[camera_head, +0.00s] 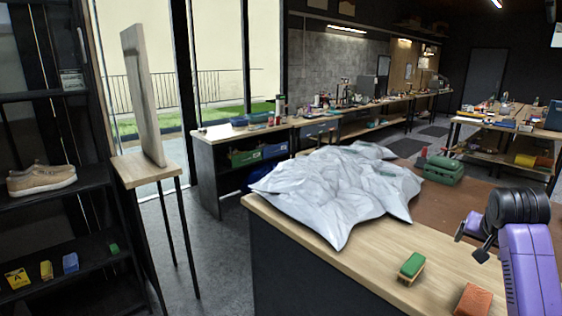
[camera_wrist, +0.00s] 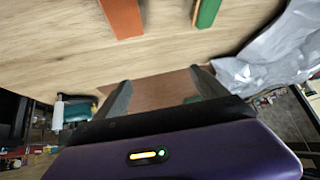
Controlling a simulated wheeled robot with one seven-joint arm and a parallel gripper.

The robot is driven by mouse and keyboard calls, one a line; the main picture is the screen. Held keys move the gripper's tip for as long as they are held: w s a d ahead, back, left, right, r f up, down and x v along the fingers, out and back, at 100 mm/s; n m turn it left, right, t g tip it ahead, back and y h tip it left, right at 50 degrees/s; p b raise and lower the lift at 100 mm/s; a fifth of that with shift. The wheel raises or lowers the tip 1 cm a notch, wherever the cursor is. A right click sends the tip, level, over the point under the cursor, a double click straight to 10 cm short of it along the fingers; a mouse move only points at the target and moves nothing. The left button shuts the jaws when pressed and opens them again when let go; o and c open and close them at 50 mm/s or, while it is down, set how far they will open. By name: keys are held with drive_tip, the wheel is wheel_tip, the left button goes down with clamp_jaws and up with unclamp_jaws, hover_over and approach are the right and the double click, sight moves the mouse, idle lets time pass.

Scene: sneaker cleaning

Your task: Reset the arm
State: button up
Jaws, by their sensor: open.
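My gripper (camera_wrist: 160,88) shows in the wrist view with its two dark fingers apart and nothing between them. Beyond the fingertips the wrist view shows an orange block (camera_wrist: 122,16) and a green-topped brush (camera_wrist: 207,10) on the wooden tabletop, both apart from the fingers. In the head view my purple arm (camera_head: 530,262) is at the right edge, over the workbench; the fingers cannot be made out there. The green brush (camera_head: 411,265) and the orange block (camera_head: 473,300) lie on the bench (camera_head: 345,272) to the left of the arm.
A crumpled grey-white sheet (camera_head: 335,190) covers the bench's back left. A beige sneaker (camera_head: 42,181) is on the left shelf, with small coloured items below. A board (camera_head: 143,95) stands on a narrow stand. The bench front is mostly clear.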

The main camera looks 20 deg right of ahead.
drive_tip(key=w+a+f+n+t+h, duration=0.25)
drive_tip(key=w+a+t, duration=0.25)
drive_tip(key=a+t, duration=0.3)
drive_tip(key=s+a+f+n+t+y, duration=0.15)
drive_tip(key=s+a, duration=0.25)
drive_tip(key=a, duration=0.4)
drive_tip(key=s+a+f+n+t, duration=0.1)
drive_tip(key=s+a+n+t, duration=0.15)
drive_tip(key=a, duration=0.65)
drive_tip(key=s+a+f+n+y, duration=0.1)
drive_tip(key=s+a+y, duration=0.1)
drive_tip(key=s+a, duration=0.5)
drive_tip(key=s+a+f+n+g+y, duration=0.1)
drive_tip(key=s+a, duration=0.5)
drive_tip(key=s, duration=0.8)
drive_tip(key=s+a+f+n+g+y, duration=0.1)
drive_tip(key=s+a+f+n+y, duration=0.1)
drive_tip(key=s+a, duration=0.5)
drive_tip(key=s+n+y, duration=0.1)
drive_tip(key=s+y, duration=0.1)
drive_tip(key=s, duration=0.2)
drive_tip(key=shift+s+a+f, duration=0.15)
drive_tip(key=shift+a, duration=0.2)
drive_tip(key=shift+n, duration=0.25)
